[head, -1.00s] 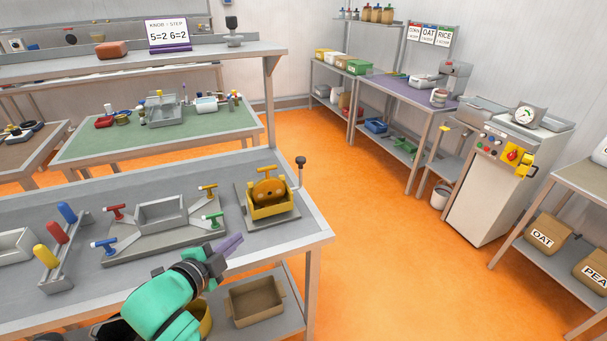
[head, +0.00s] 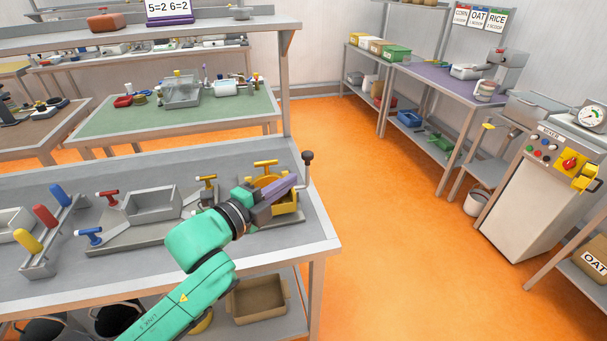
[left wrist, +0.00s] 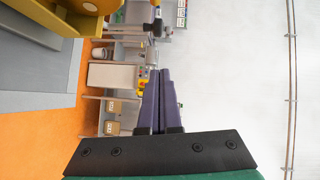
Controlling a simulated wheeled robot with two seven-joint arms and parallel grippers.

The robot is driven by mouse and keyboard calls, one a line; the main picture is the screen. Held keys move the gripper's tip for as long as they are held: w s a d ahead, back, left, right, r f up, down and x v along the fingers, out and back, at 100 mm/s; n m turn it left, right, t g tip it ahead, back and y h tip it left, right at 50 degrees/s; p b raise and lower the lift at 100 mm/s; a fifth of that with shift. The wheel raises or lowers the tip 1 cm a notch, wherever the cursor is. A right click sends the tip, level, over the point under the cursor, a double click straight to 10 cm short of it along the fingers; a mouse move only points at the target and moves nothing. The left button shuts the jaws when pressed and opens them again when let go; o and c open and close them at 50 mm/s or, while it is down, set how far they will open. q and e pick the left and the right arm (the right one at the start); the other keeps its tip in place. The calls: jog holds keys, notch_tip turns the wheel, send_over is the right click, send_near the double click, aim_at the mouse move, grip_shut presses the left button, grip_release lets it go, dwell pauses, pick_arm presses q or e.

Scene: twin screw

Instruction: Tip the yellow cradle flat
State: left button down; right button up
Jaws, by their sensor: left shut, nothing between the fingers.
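The yellow cradle (head: 287,207) stands on a grey base plate near the right end of the front bench. My gripper hides much of it in the head view, so I cannot tell its tilt. A yellow T-handle (head: 265,165) shows above it. A lever with a dark round knob (head: 307,157) stands just right of it. My left gripper (head: 296,181) is shut and empty, its purple fingers in front of the cradle and pointing toward the lever; I cannot tell whether they touch. In the left wrist view the cradle (left wrist: 38,22) is at upper left, apart from the fingers.
A grey tray fixture (head: 150,203) with red, blue and yellow clamp handles is left of my arm. A rack with coloured handles (head: 45,215) is farther left. A cardboard bin (head: 258,302) sits on the lower shelf. The orange floor right of the bench is clear.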

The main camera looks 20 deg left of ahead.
pick_arm(q)
jog(key=w+f, duration=0.1)
jog(key=w, duration=0.7)
jog(key=shift+w+p, duration=0.35)
jog(key=shift+p, duration=0.1)
pick_arm(e)
jog(key=shift+s+d+f, duration=0.15)
jog(key=shift+s+d, duration=0.05)
jog(key=shift+s, duration=0.25)
jog(key=shift+s+d+f, duration=0.1)
jog(key=shift+s+d, duration=0.1)
jog(key=shift+s, duration=0.2)
